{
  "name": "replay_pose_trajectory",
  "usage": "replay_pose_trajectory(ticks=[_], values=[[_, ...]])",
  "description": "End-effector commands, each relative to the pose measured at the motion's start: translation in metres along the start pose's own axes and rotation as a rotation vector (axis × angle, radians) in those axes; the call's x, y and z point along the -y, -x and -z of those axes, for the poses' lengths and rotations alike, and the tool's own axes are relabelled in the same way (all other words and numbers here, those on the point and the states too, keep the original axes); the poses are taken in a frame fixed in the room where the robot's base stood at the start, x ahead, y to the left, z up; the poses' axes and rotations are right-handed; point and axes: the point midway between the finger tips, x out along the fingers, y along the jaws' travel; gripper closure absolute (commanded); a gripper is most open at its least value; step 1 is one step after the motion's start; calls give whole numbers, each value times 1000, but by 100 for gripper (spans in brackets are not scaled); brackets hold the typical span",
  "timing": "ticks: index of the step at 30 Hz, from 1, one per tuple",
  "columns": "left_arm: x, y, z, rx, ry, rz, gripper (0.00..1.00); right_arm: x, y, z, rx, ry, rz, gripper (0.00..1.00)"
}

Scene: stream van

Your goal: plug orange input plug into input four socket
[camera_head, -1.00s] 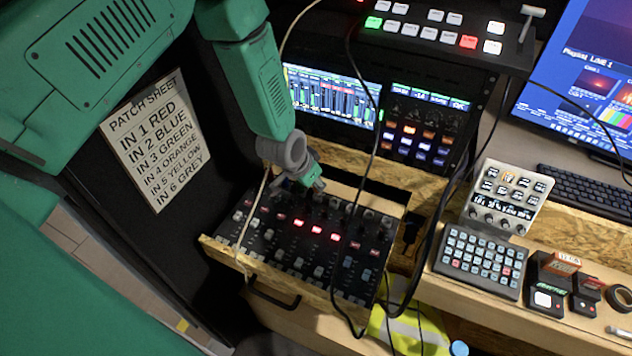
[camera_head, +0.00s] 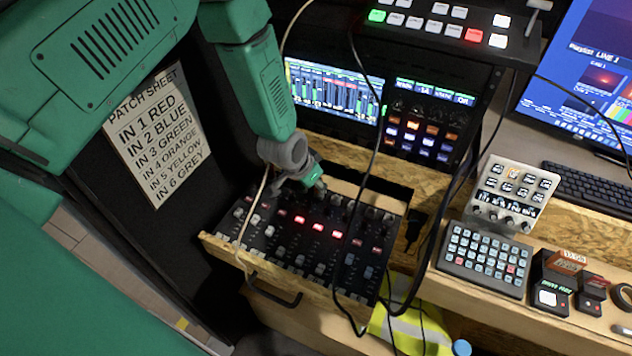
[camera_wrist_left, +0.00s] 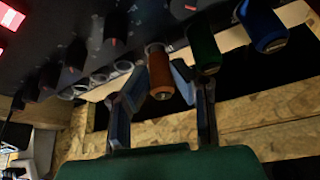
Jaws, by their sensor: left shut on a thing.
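My left gripper (camera_head: 316,184) is at the back edge of the mixer (camera_head: 258,283). In the left wrist view the gripper (camera_wrist_left: 160,88) is shut on the orange plug (camera_wrist_left: 160,78), with one finger on each side. The plug's inner end is at the mixer's rear panel; I cannot tell how deep it sits. The green plug (camera_wrist_left: 203,52) and blue plug (camera_wrist_left: 262,26) are beside it on the right. Bare round sockets (camera_wrist_left: 120,68) run to its left. Socket labels are not readable. My right gripper is not in view.
The patch sheet (camera_head: 157,135) reads IN 4 ORANGE. The mixer sits in a wooden tray with thin cables (camera_head: 375,140) hanging across it. A rack with screens (camera_head: 334,88) stands behind. In the wrist view, a dark gap and wooden boards (camera_wrist_left: 245,140) lie behind the plugs.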

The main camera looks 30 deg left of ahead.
Motion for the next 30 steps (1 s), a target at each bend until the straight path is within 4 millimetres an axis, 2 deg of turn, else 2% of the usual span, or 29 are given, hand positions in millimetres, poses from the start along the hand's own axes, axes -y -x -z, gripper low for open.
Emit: replay_pose_trajectory(ticks=[11, 12, 14, 25, 30], values=[[0, -8, -4, 0, 0, 0, 100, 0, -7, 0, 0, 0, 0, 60], [0, -8, -3, -1, 0, 0, 74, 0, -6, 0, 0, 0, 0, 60], [0, -8, -3, -1, 0, 0, 56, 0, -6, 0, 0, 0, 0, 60], [0, -4, -3, -1, 0, 0, 56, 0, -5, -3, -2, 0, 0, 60], [1, 21, -2, -2, 0, 1, 56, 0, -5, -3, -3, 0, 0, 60]])
